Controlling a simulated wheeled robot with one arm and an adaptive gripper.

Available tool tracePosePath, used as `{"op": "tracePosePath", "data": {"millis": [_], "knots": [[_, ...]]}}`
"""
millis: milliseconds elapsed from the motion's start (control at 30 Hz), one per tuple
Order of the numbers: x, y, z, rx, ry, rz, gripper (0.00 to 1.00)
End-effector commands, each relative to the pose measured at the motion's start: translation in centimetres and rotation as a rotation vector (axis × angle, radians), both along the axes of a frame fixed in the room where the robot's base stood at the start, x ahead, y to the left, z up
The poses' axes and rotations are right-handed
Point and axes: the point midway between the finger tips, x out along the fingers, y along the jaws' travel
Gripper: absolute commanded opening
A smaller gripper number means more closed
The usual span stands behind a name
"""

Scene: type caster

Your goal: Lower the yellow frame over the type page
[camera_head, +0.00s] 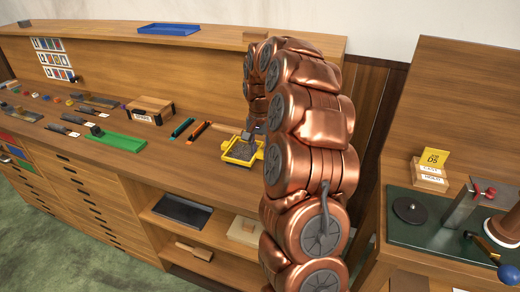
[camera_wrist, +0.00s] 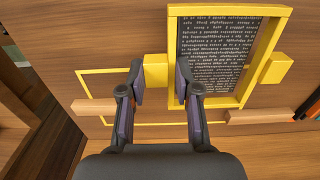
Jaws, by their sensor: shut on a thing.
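The yellow frame (camera_wrist: 174,40) is a rectangle with a tab on each side. In the wrist view its left tab (camera_wrist: 155,70) sits between the fingers of my gripper (camera_wrist: 160,80), which is shut on it. The type page (camera_wrist: 215,55), a dark block with rows of light letters, shows inside the frame's opening. In the head view the frame (camera_head: 236,163) surrounds the grey page (camera_head: 241,151) near the bench's front edge, with my gripper (camera_head: 248,135) above it. I cannot tell how far the frame stands above the bench. My arm hides what lies right of it.
A yellow outline (camera_wrist: 110,71) marks the bench left of the frame, with a pale wooden strip (camera_wrist: 95,106) across it. In the head view, orange (camera_head: 198,131) and green (camera_head: 182,127) sticks and a green tray (camera_head: 115,140) lie to the left.

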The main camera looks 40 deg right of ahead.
Motion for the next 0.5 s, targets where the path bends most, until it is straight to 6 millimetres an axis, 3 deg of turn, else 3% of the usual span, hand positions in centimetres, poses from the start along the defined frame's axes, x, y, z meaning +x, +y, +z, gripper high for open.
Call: {"op": "tracePosePath", "data": {"millis": [500], "knots": [[0.01,-0.01,-0.52,0.000,0.000,0.000,0.00]]}}
